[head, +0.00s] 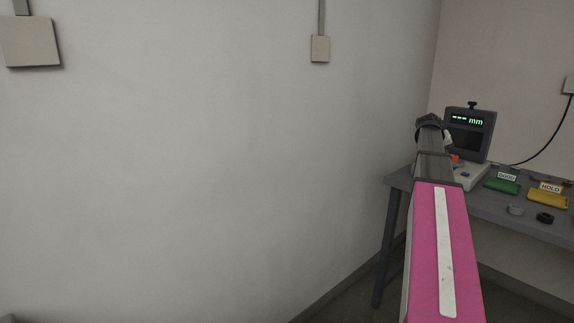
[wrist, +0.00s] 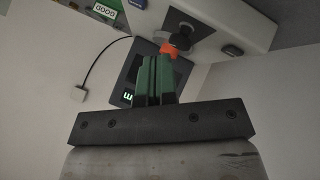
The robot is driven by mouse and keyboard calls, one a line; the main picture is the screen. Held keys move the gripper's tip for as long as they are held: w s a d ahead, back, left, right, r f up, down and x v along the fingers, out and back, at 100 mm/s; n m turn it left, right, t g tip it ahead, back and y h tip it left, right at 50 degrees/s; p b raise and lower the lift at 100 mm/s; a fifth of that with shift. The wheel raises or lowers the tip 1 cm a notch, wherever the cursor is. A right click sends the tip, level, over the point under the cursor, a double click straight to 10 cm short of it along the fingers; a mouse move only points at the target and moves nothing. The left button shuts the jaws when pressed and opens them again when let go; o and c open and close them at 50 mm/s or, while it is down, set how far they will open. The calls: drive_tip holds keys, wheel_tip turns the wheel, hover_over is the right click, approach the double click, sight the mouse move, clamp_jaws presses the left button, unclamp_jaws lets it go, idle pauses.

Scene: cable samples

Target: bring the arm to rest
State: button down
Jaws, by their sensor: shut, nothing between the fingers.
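My gripper's green fingers (wrist: 156,78) are together with no gap holding anything, in the middle of the wrist view. Past their tips, an orange part (wrist: 169,49) of the measuring device shows. My pink arm link (head: 443,255) stretches from the bottom right of the head view towards the bench. The fingers cannot be made out in the head view. The measuring device (head: 468,138) has a dark display with green dashes and "mm", and stands at the bench's left end. Its pale base (wrist: 205,22) shows tilted in the wrist view.
The grey bench (head: 500,207) runs along the right wall. On it lie a green GOOD tray (head: 503,186), a yellow HOLD tray (head: 547,199), a grey ring (head: 515,210) and a black ring (head: 545,218). Open space lies left of my arm, before the bare wall.

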drive_tip(key=s+a+f+n+g+y, duration=0.1)
drive_tip(key=s+a+f+n+y, duration=0.35)
drive_tip(key=a+f, duration=1.15)
drive_tip(key=s+a+f+m+y, duration=0.15)
drive_tip(key=s+a+f, duration=0.65)
drive_tip(key=a+f, duration=0.8)
drive_tip(key=s+a+f+n+g+y, duration=0.1)
drive_tip(key=s+a+f+g+y, duration=0.1)
drive_tip(key=s+a+f, duration=0.6)
drive_tip(key=s+a, duration=0.3)
drive_tip(key=shift+s+a+f+n, duration=0.15)
drive_tip(key=shift+s+f+n, duration=0.05)
drive_tip(key=shift+s+n, duration=0.15)
